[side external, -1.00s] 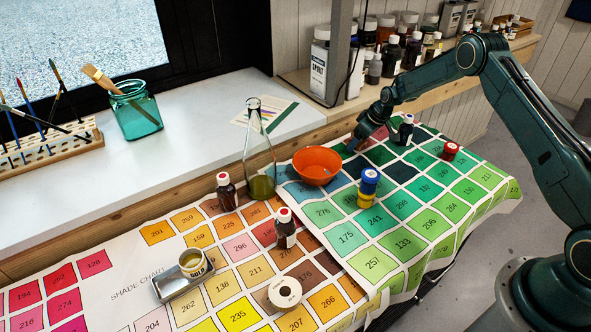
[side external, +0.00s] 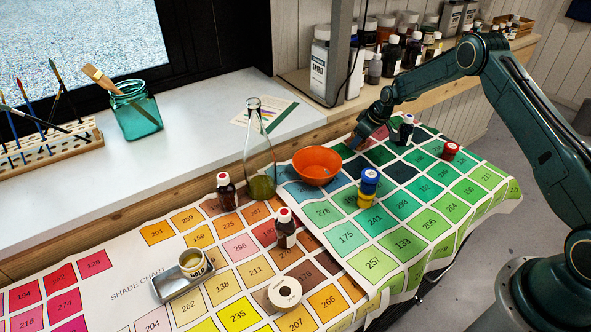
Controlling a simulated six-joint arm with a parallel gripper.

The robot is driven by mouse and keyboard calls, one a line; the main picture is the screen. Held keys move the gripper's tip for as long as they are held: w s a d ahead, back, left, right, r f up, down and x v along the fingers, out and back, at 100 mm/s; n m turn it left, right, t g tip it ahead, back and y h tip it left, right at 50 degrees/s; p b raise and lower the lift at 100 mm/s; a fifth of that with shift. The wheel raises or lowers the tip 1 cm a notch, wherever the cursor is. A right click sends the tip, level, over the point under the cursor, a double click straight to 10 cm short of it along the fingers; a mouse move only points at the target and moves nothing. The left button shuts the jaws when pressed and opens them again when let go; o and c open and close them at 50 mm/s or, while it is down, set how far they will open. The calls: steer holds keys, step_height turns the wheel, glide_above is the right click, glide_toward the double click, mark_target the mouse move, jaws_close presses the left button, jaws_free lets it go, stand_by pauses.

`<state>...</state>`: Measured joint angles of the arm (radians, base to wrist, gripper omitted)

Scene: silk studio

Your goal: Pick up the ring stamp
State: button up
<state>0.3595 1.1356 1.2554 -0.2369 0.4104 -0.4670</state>
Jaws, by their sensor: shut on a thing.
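My gripper (side external: 354,143) points down over the blue-green part of the shade chart, just behind and right of an orange bowl (side external: 317,167). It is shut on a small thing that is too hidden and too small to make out. I cannot tell whether this is the ring stamp. No ring stamp can be clearly picked out elsewhere. A white ring-shaped piece (side external: 285,292) lies flat on the front of the chart, well away from my gripper, and looks like a tape roll.
Close to my gripper stand a blue-and-yellow paint stack (side external: 368,187) and a white-capped bottle (side external: 406,128). The chart's right green squares are mostly clear.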

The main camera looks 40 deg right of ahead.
step_height(320, 180, up, 20)
stand_by(0.7)
stand_by(0.4)
